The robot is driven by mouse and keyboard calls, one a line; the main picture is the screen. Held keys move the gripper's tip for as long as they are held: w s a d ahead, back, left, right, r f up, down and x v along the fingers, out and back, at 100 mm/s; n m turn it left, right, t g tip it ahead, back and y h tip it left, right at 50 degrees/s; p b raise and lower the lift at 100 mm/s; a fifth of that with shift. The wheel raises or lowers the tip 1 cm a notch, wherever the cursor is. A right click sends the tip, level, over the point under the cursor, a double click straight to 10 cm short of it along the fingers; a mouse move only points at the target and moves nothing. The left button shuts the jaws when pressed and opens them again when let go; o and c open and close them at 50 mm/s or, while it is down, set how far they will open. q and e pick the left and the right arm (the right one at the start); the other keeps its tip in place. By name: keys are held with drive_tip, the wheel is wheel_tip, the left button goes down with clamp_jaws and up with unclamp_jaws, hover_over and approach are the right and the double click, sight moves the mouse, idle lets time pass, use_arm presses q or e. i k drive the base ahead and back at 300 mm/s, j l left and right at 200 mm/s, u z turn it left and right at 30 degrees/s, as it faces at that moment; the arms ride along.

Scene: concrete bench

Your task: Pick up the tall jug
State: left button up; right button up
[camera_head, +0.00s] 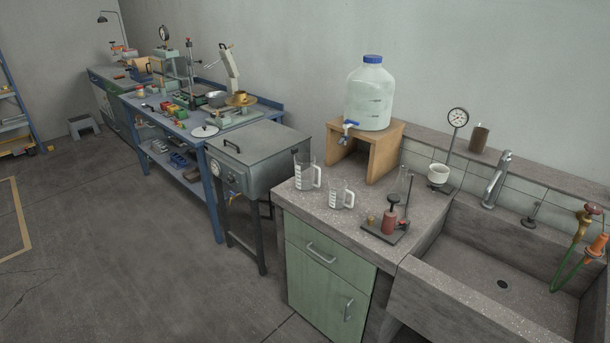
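Two clear jugs with white handles and white markings stand upright on the concrete bench (355,217), near its left end. The taller jug (304,174) is at the left, close to the bench's left edge, with its handle to the right. The shorter jug (336,196) stands just right of it and slightly nearer, a small gap apart. Neither of my grippers shows in the head view.
A large water bottle (370,95) with a blue cap and tap sits on a wooden stand (386,155) behind the jugs. A small apparatus (388,220) stands to their right. The sink (500,283) is further right. A metal cabinet (255,150) adjoins at left.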

sight(308, 174)
drive_tip(key=i+z, duration=0.2)
drive_tip(key=i, duration=0.25)
drive_tip(key=i+j+z, duration=0.15)
drive_tip(key=i, duration=0.3)
drive_tip(key=i+j+z, duration=0.2)
drive_tip(key=i, duration=0.2)
drive_tip(key=l, duration=0.1)
